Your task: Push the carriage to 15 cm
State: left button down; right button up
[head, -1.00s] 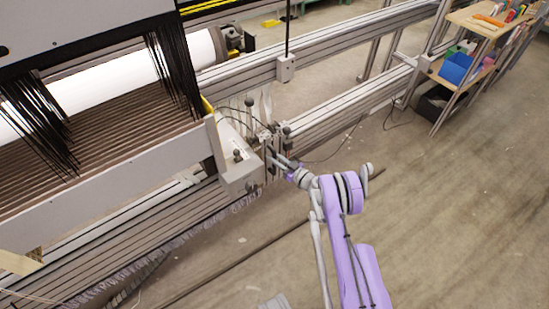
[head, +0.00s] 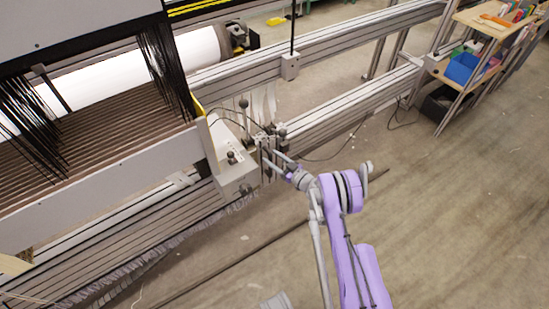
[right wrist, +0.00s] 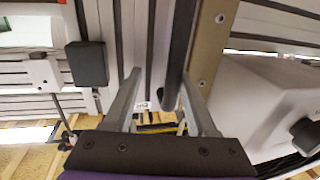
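A grey-white box with a dark knob, which looks like the carriage (head: 238,176), sits by the long rail at the end of the loom's beam. It fills the right of the right wrist view (right wrist: 272,105). My right gripper (head: 270,157) is just right of it, beside a small cluster of dark posts and fittings. In the right wrist view my right gripper (right wrist: 160,76) has its fingers apart, with a dark round bar (right wrist: 178,50) between them, close to the right finger. Whether they touch is unclear. No 15 cm mark is readable. My left gripper is not in view.
A metal rail (head: 350,112) runs to the upper right with a cable beside it. The loom with black threads (head: 165,65) fills the left. A shelf cart with a blue bin (head: 465,68) stands at the upper right. The floor (head: 440,220) at right is clear.

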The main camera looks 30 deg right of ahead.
jog(key=shift+d, duration=0.45)
jog(key=p+v, duration=0.1)
jog(key=v, duration=0.9)
jog(key=shift+s+a, duration=0.2)
jog(key=shift+s, duration=0.15)
